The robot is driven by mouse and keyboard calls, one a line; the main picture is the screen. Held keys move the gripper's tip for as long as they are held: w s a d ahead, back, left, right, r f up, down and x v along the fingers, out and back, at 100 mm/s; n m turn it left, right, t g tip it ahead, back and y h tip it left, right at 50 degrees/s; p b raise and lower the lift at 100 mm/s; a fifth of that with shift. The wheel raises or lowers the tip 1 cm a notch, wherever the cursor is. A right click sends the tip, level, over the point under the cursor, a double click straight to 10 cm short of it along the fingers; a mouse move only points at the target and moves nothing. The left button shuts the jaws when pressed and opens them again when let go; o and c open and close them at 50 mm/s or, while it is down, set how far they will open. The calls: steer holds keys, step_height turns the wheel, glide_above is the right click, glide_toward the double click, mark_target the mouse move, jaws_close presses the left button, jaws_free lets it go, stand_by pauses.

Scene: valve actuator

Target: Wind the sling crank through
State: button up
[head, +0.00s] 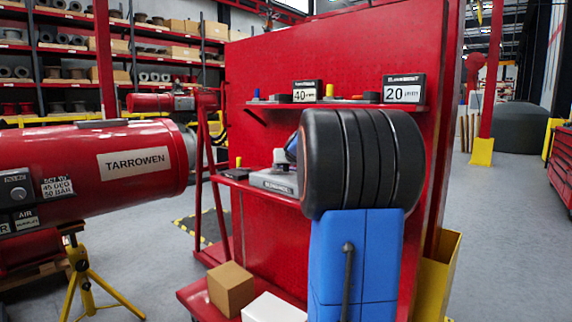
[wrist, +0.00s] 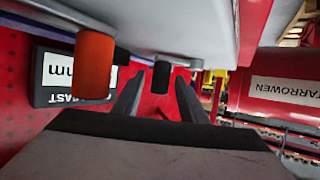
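I cannot make out a sling crank in either view. The big red valve actuator (head: 90,165), labelled TARROWEN, lies level on the left of the head view. Part of it shows upside down at the right of the wrist view (wrist: 285,85). In the wrist view my gripper (wrist: 157,90) is open, its two dark fingers apart. A short black cylinder (wrist: 162,76) shows between them, below a grey shelf surface (wrist: 165,25); I cannot tell whether they touch. An orange cylinder (wrist: 95,62) is left of the fingers. The head view does not clearly show my gripper.
A red panel (head: 345,60) with an upper shelf (head: 350,105) and a lower shelf (head: 240,184) stands close ahead. The upper shelf bears number signs and small parts. A brown box (head: 230,288) and a white box (head: 273,308) sit low down.

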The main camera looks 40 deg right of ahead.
steer(key=v, duration=1.7)
steer(key=shift+a, duration=0.15)
steer(key=shift+s, duration=0.1)
